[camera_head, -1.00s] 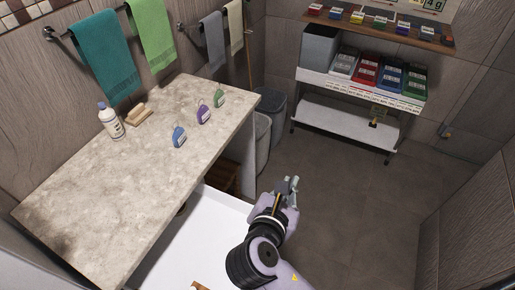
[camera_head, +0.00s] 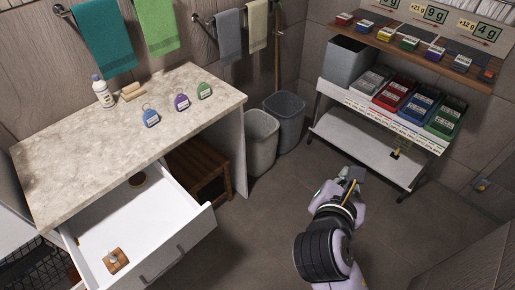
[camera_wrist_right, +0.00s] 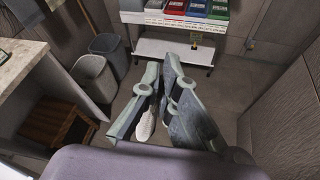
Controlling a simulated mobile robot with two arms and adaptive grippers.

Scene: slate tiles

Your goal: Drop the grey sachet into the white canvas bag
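A grey tray of packets (camera_head: 371,79) stands at the left of the coloured trays on the white rack; I cannot make out a single grey sachet in it. I cannot pick out a white canvas bag in either view. My right gripper (camera_head: 347,177) is over the open floor in front of the rack, apart from it. In the right wrist view its fingertips (camera_wrist_right: 162,72) are close together with a narrow dark gap. I cannot tell if anything thin is between them. My left gripper is out of view.
Red (camera_head: 395,90), blue (camera_head: 419,104) and green (camera_head: 445,118) trays and a grey bin (camera_head: 348,62) share the rack (camera_head: 365,150). A white drawer (camera_head: 150,215) is open below the counter (camera_head: 80,150).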

